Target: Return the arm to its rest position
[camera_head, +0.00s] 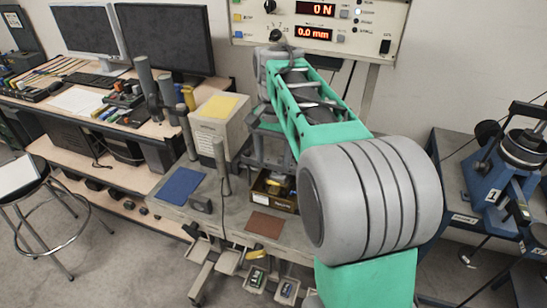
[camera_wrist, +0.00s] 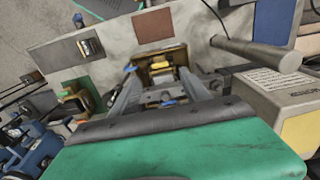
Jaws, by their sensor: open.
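My gripper (camera_wrist: 158,76) is in the wrist view, its two grey fingers spread apart with nothing held between them. The fingers point toward an open box (camera_wrist: 181,52) with a yellow item (camera_wrist: 160,66) inside; I cannot tell the gap between them. In the head view my green and grey arm reaches forward over the bench, and the gripper is mostly hidden behind it. The same open box (camera_head: 262,198) shows just left of the arm in the head view.
A blue mat (camera_head: 181,186), a brown mat (camera_head: 264,224) and a beige unit with a yellow top (camera_head: 217,125) lie near the arm. A control panel (camera_head: 330,40) is behind. Blue machinery (camera_head: 490,190) stands at the right. Open floor (camera_head: 110,250) is at the lower left.

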